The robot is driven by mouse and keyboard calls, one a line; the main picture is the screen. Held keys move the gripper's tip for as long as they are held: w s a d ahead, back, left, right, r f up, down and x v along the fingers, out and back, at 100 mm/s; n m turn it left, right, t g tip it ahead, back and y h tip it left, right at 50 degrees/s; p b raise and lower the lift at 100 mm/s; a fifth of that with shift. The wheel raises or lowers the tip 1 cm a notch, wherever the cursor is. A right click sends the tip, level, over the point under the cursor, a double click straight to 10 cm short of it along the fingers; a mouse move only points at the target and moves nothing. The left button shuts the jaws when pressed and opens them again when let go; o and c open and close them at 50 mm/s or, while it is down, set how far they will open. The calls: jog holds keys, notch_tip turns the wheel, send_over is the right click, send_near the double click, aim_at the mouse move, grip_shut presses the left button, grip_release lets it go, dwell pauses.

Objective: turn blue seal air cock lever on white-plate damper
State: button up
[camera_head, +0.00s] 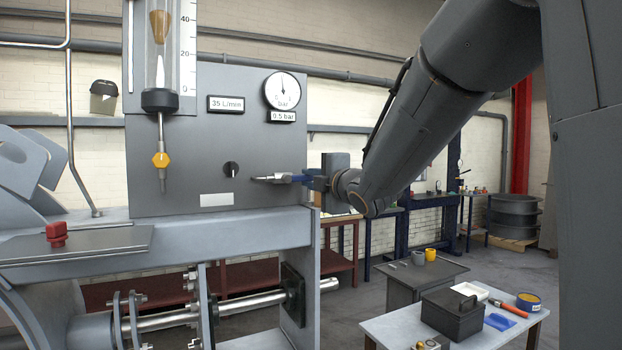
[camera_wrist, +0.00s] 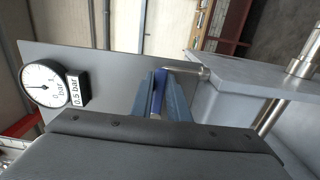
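A dark grey panel (camera_head: 200,130) carries a blank white plate (camera_head: 216,199). A silver air cock (camera_head: 268,180) sticks out at the panel's lower right, and its blue lever (camera_head: 298,178) points right towards my gripper (camera_head: 312,180). In the wrist view the blue lever (camera_wrist: 158,92) lies between the two fingers of my gripper (camera_wrist: 162,90). The fingers look closed on it, with no clear gap showing. The silver cock body (camera_wrist: 190,71) is just beyond the fingertips. The lever's far end is partly hidden by the fingers.
The panel also holds a round gauge (camera_head: 283,90), a black knob (camera_head: 231,169) and a flow tube with a yellow valve (camera_head: 161,160). A tool table (camera_head: 400,325) stands lower right.

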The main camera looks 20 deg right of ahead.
jog(key=o, duration=0.4)
jog(key=shift+o, duration=0.2)
jog(key=shift+s, duration=0.15)
jog(key=shift+s+d, duration=0.15)
jog(key=shift+s, duration=0.65)
jog(key=s+d, duration=0.1)
jog(key=s, duration=0.5)
jog(key=shift+d, duration=0.1)
